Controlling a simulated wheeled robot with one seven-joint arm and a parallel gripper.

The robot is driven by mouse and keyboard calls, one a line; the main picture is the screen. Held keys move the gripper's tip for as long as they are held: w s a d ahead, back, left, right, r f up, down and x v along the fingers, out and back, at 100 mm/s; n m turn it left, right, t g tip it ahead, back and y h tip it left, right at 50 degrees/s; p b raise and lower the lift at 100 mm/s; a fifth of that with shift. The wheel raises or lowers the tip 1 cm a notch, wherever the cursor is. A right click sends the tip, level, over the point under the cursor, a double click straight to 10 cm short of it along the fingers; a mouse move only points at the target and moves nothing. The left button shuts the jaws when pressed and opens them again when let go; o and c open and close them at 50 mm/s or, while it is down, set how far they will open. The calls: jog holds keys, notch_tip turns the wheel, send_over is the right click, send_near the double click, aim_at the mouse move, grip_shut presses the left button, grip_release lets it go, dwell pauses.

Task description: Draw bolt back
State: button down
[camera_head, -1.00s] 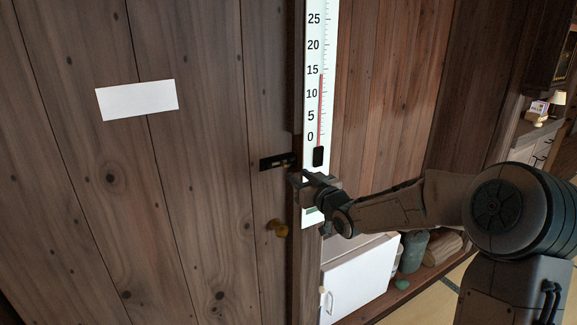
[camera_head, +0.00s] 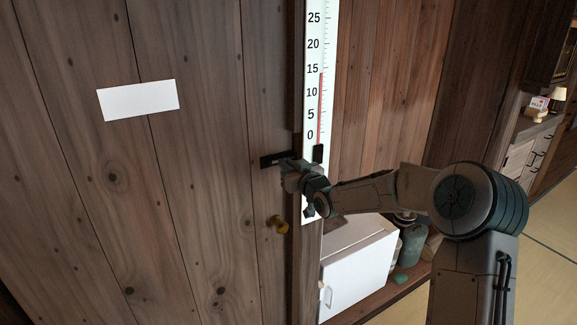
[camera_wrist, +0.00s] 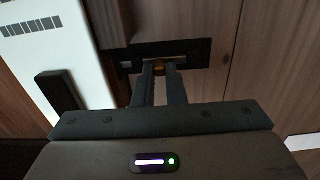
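The bolt (camera_head: 271,160) is a dark plate on the wooden door, near its right edge beside the frame. In the wrist view the dark bolt plate (camera_wrist: 199,52) carries a pale metal bar with a small brass knob (camera_wrist: 159,66). My gripper (camera_head: 288,167) is at the bolt's right end. In the wrist view my gripper (camera_wrist: 159,70) has its two narrow-set fingers on either side of the brass knob, which fills the gap at their tips. It looks shut on the knob. In the head view my gripper hides the knob.
A tall white thermometer (camera_head: 312,110) stands just right of the door edge. A white cabinet (camera_head: 352,275) stands low at the right. A blank white paper (camera_head: 138,101) is on the door.

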jog(key=s+a+b, duration=0.1)
jog(key=b, duration=0.1)
jog(key=shift+a+b, duration=0.2)
jog(key=shift+b, duration=0.15)
jog(key=c, duration=1.5)
grip_release()
jog(key=shift+a, duration=0.1)
jog(key=shift+s+a, duration=0.1)
jog(key=shift+d, duration=0.25)
jog(key=shift+s+d, duration=0.15)
jog(key=shift+s, duration=0.05)
jog(key=b+v, duration=0.2)
jog(key=v, duration=1.1)
